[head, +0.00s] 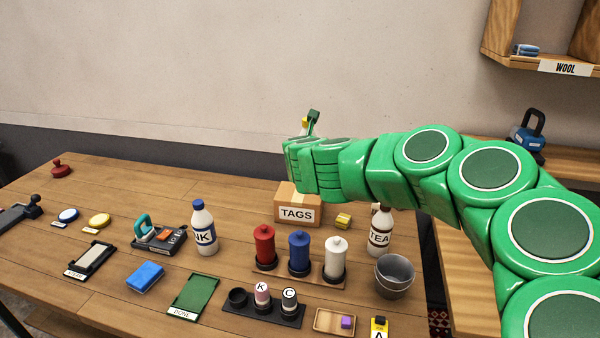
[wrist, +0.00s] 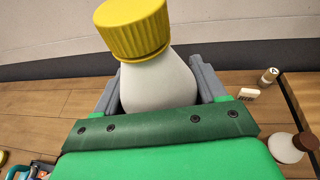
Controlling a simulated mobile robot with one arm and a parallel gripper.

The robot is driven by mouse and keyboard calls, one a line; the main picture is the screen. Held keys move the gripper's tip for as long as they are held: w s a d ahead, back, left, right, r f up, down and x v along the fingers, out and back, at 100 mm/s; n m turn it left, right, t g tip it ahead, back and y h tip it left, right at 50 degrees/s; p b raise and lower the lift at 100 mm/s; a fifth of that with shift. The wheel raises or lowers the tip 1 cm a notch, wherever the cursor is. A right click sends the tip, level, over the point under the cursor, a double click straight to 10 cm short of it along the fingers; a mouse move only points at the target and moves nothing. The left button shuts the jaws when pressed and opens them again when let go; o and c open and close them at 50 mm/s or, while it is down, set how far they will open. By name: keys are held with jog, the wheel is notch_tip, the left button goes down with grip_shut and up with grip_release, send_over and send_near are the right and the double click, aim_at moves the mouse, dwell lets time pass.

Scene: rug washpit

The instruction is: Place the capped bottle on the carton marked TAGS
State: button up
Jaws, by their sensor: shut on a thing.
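The capped bottle, white with a ribbed yellow cap (wrist: 130,32), stands between my gripper's grey fingers in the wrist view. My gripper (head: 309,124) is shut on it, and only a bit of yellow shows past my arm in the head view. The carton marked TAGS (head: 297,214) is a brown box with a white label, near the back of the table. My gripper is raised and appears above the carton in the head view. The bottle's base is hidden, so I cannot tell its height over the carton.
A blue-capped bottle (head: 203,230) stands left of the carton, and a brown-and-white TEA bottle (head: 380,232) right of it. A small yellow block (head: 343,221) lies beside the carton. Red, blue and white canisters (head: 299,254) stand in front. Grey bowls (head: 394,275) stand at the right.

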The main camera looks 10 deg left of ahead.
jog(key=w+a+f, duration=0.5)
jog(key=w+f, duration=0.6)
jog(key=f, duration=0.1)
jog(key=shift+w+f, duration=0.15)
jog(key=shift+w, duration=0.1)
dwell(0.9)
jog(key=shift+f, duration=0.1)
jog(key=o, duration=1.5)
jog(key=shift+v, duration=6.05)
